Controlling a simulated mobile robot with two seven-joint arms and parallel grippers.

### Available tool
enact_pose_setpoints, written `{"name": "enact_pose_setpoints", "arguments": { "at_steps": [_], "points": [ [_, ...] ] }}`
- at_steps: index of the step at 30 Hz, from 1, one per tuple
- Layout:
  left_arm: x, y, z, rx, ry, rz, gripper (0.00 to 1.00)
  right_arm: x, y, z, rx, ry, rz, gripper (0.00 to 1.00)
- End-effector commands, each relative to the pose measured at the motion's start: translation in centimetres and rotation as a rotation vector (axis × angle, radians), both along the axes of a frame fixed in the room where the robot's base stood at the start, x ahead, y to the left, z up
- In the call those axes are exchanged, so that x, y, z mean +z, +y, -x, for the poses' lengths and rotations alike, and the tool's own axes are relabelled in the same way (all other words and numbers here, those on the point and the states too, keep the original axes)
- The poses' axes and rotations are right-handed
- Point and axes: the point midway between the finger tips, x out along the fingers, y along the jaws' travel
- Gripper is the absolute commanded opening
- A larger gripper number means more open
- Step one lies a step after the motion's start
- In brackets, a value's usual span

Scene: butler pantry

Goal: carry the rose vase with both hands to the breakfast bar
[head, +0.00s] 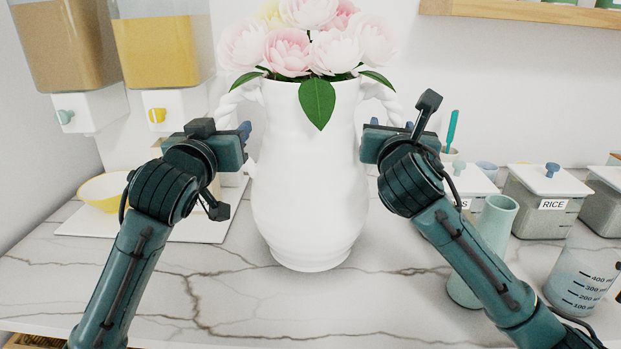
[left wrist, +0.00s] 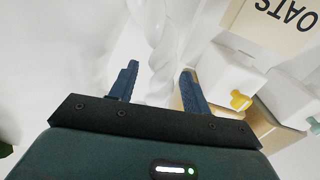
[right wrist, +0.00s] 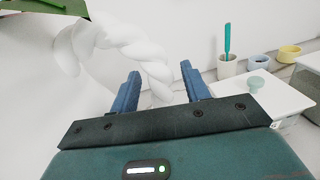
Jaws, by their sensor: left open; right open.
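The white rose vase (head: 309,190) stands upright on the marble counter, holding pink and cream blooms (head: 306,40) and green leaves. It has a twisted rope-like handle on each side. My left gripper (head: 246,132) is open at the vase's left side; in the left wrist view its fingers (left wrist: 158,85) stand on either side of the left twisted handle (left wrist: 157,50). My right gripper (head: 369,127) is open at the vase's right side; in the right wrist view its fingers (right wrist: 160,88) stand on either side of the lower right handle (right wrist: 152,66). Contact cannot be told.
The marble counter (head: 240,310) is clear in front of the vase. To the left are a yellow bowl (head: 103,192) and wall dispensers (head: 165,50). To the right are a green carafe (head: 494,228), a measuring beaker (head: 580,280) and a rice canister (head: 548,200). A shelf (head: 520,12) hangs above right.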

Motion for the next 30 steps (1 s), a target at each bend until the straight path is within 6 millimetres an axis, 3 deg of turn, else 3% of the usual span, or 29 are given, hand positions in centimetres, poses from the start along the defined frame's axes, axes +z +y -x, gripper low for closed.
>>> {"name": "enact_pose_setpoints", "arguments": {
  "at_steps": [10, 27, 30],
  "points": [
    [0.01, -0.09, -0.31, -0.001, 0.0, 0.0, 0.48, 0.01, -0.03, -0.31, 0.001, 0.0, 0.0, 0.47],
    [0.0, -0.06, -0.28, 0.0, 0.0, -0.001, 0.02, -0.02, -0.04, -0.29, 0.001, 0.0, 0.0, 0.01],
    [0.0, -0.06, -0.28, 0.0, 0.0, -0.001, 0.0, -0.02, -0.04, -0.29, 0.001, 0.0, 0.0, 0.0]
  ]
}}
